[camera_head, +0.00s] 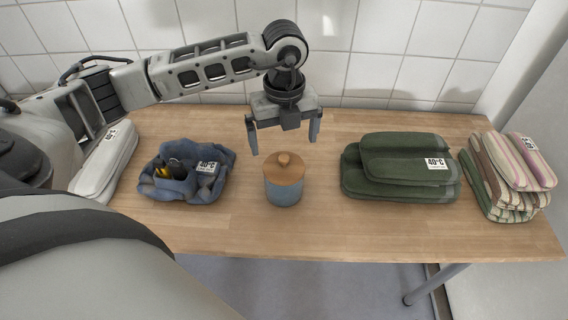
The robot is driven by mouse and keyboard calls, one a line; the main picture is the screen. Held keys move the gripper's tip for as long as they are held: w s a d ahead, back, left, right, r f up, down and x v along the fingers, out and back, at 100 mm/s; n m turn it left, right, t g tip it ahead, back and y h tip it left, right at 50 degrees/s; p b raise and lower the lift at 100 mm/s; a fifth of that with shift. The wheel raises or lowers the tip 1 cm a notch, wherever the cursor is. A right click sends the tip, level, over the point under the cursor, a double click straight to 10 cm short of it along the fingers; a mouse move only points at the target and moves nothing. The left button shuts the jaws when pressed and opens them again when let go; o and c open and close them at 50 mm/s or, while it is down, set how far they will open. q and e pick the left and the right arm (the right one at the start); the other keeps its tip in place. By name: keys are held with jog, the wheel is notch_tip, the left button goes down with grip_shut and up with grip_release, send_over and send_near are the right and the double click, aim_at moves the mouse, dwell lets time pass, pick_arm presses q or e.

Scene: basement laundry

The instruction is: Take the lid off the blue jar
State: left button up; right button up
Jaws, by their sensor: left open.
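The blue jar (283,193) stands upright near the middle of the wooden table. Its brown wooden lid (284,170), with a round knob (284,158) on top, sits on the jar. My left gripper (284,140) points down just above and behind the lid in the picture. Its two fingers are spread wide with nothing between them, and it appears apart from the knob. My right gripper does not show.
A blue cloth bundle (216,186) with dark and yellow items lies left of the jar. White folded cloth (106,165) is at far left. Green folded towels (370,182) and striped towels (490,188) lie right. The table (330,238) is clear around the jar.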

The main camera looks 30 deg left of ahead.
aim_at(284, 157)
pick_arm(q)
jog(key=shift+s+f+p, duration=0.15)
jog(key=shift+f+p, duration=0.4)
jog(key=shift+f, duration=2.55)
jog(key=shift+d, duration=0.1)
jog(key=c, duration=0.8)
